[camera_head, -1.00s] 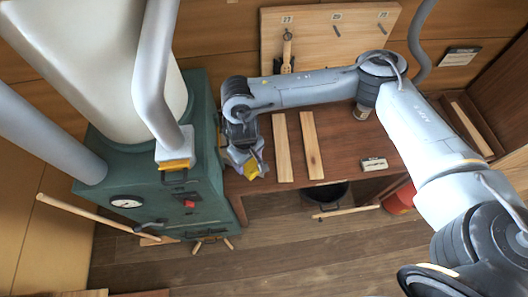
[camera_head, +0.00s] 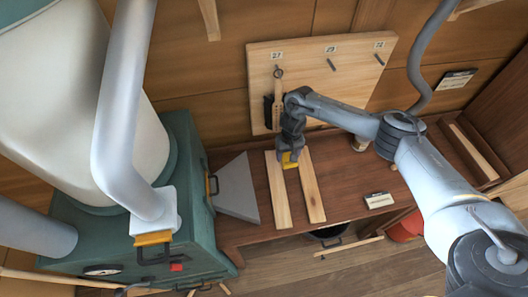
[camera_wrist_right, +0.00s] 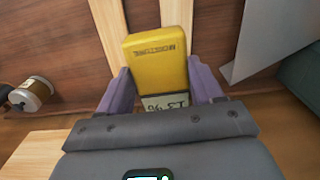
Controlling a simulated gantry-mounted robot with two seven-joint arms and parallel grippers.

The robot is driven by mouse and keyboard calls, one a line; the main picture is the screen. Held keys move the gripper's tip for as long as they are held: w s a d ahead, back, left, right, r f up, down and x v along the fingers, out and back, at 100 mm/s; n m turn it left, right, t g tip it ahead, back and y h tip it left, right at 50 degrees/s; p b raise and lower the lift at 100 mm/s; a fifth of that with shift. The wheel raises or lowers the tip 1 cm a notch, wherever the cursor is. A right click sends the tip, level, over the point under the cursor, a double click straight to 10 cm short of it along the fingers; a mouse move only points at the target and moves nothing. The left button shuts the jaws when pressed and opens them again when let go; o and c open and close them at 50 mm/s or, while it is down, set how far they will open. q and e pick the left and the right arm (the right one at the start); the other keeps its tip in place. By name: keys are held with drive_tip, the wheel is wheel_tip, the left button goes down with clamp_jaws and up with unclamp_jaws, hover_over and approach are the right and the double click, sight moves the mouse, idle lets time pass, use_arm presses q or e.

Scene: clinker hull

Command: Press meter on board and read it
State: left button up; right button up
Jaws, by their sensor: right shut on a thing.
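The yellow moisture meter (camera_wrist_right: 158,60) is clamped between the two purple fingers of my right gripper (camera_wrist_right: 160,88). Its pale display (camera_wrist_right: 165,102) is partly covered by the gripper body, and its small digits cannot be read for sure. Two pale boards, a left one (camera_head: 277,192) and a right one (camera_head: 313,190), lie side by side on the bench. In the head view my right gripper (camera_head: 290,158) is over the boards' far part, with the meter pointing down at the left board. I cannot tell whether the meter touches the wood. My left gripper is not in view.
A green box (camera_head: 190,150) with a pale tank stands at the left. A grey wedge-shaped piece (camera_head: 237,188) lies between it and the boards. A peg board (camera_head: 350,80) with a hanging tool stands behind. A small label card (camera_head: 379,200) lies right of the boards on the bench (camera_head: 350,175).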

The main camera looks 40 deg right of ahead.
drive_tip(key=s+d+f+m, duration=0.1)
drive_tip(key=s+d+f, duration=0.3)
drive_tip(key=d, duration=0.1)
drive_tip(key=b, duration=0.8)
hover_over(310, 184)
wheel_tip(310, 184, down, 10)
drive_tip(key=shift+w+r, duration=0.1)
drive_tip(key=shift+r, duration=0.05)
drive_tip(key=shift+f+b, duration=0.6)
drive_tip(key=shift+b, duration=0.15)
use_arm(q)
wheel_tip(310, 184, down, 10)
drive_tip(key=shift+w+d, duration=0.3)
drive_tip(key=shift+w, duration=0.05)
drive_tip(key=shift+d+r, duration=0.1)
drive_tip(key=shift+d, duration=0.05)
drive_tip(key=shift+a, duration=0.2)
use_arm(e)
drive_tip(key=shift+f, duration=0.15)
drive_tip(key=shift+f, duration=0.25)
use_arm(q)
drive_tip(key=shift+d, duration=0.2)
